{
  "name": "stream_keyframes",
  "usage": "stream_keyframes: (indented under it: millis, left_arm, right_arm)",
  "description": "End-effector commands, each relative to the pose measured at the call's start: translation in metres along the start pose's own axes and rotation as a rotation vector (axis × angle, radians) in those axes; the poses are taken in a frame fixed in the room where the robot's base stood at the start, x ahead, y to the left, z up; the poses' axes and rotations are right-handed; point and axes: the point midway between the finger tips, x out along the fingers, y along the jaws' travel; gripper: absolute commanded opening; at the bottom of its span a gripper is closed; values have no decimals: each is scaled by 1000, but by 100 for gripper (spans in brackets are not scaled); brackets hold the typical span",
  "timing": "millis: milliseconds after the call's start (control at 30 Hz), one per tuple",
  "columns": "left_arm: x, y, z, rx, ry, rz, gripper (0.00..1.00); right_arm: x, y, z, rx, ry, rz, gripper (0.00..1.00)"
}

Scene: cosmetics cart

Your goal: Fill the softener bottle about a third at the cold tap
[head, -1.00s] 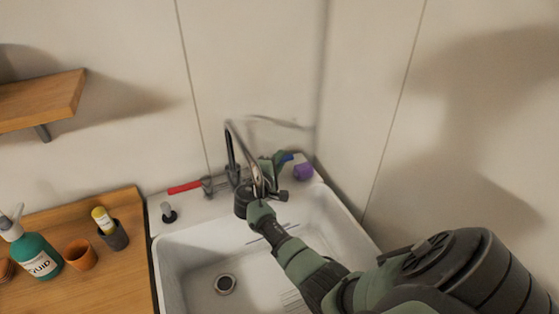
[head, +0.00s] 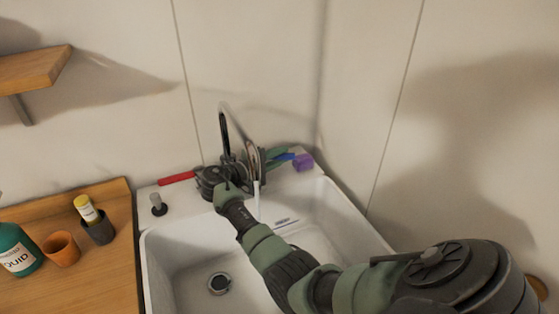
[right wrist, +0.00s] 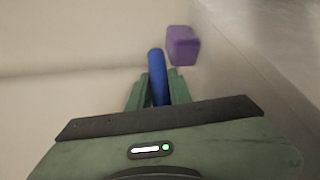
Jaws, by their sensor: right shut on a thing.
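My right gripper (head: 277,156) reaches over the sink to the tap. It is shut on the blue cold tap handle (head: 285,158). In the right wrist view the blue handle (right wrist: 157,62) stands up between the two green fingers (right wrist: 158,88). The curved metal tap spout (head: 237,122) rises behind my wrist. A thin white stream (head: 257,203), which looks like water, falls below it toward the sink (head: 322,212). I cannot make out a softener bottle in either view. My left gripper is not in view.
A red handle (head: 177,178) lies on the tap's left side. A purple block (head: 303,162) sits on the back ledge, just right of the blue handle. A teal bottle (head: 17,250), an orange cup (head: 62,249) and a dark cup (head: 98,230) stand on the wooden counter (head: 112,275).

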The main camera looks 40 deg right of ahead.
Motion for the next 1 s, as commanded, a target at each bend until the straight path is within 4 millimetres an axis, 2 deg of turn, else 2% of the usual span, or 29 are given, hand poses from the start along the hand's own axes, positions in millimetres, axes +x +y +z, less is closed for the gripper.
stream_keyframes:
  millis: [167,200,267,300,667,1000]
  left_arm:
    - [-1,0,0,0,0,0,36]
    - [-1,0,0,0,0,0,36]
    - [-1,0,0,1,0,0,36]
    - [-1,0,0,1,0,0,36]
    - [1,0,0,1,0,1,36]
    - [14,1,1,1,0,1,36]
  right_arm:
    - [0,-1,0,-3,1,-3,0]
    - [0,-1,0,-3,1,-3,22]
    - [0,-1,0,-3,2,-3,39]
    - [0,-1,0,-3,2,-3,41]
    - [-6,-1,0,-1,3,-2,41]
    - [-60,-3,-1,0,5,-3,41]
